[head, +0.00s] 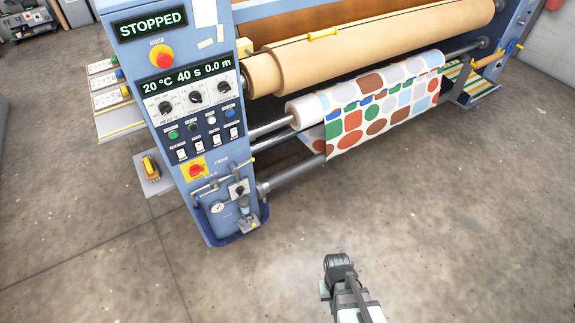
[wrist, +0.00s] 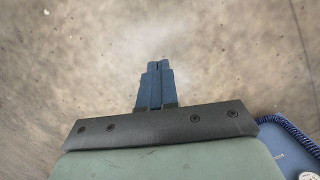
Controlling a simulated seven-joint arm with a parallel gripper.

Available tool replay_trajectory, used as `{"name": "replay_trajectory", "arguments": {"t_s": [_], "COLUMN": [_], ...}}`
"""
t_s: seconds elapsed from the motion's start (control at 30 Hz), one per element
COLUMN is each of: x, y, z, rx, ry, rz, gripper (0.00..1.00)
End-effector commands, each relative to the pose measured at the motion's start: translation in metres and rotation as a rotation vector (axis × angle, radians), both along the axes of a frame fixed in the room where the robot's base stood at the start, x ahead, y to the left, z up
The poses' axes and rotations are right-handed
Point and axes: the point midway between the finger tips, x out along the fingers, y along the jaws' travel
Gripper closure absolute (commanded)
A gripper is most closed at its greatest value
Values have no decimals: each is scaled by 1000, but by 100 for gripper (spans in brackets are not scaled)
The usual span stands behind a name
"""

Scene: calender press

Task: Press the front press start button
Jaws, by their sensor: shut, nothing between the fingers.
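The press control panel (head: 190,122) is a blue upright column at the left of the head view. A green round button (head: 173,135) sits in a row with a black, a white and a blue button (head: 230,113), below three dark knobs. Their labels are too small to read. My gripper (wrist: 159,66) is shut and empty, its two blue fingers together over bare floor in the wrist view. In the head view my arm shows at the bottom centre, well below and right of the panel, touching nothing. The fingertips are not clear there.
A red emergency button (head: 161,56) sits between the "STOPPED" display (head: 152,25) and the lower display (head: 186,80). A red-and-yellow rotary switch (head: 196,170) and a gauge (head: 217,207) are lower. Rollers with patterned fabric (head: 385,103) extend right. The concrete floor in front is clear.

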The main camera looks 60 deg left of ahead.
Motion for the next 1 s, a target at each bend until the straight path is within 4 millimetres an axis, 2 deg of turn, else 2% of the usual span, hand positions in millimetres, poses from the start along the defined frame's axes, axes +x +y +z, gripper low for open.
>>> {"name": "replay_trajectory", "arguments": {"t_s": [0.03, 0.57, 1.0], "x": [-5, -67, -144], "y": [13, 128, 228], "z": [3, 45, 100], "rx": [9, 94, 200], "ry": [-11, -145, -306], "rz": [31, 340, 623], "gripper": [100, 100, 100]}}
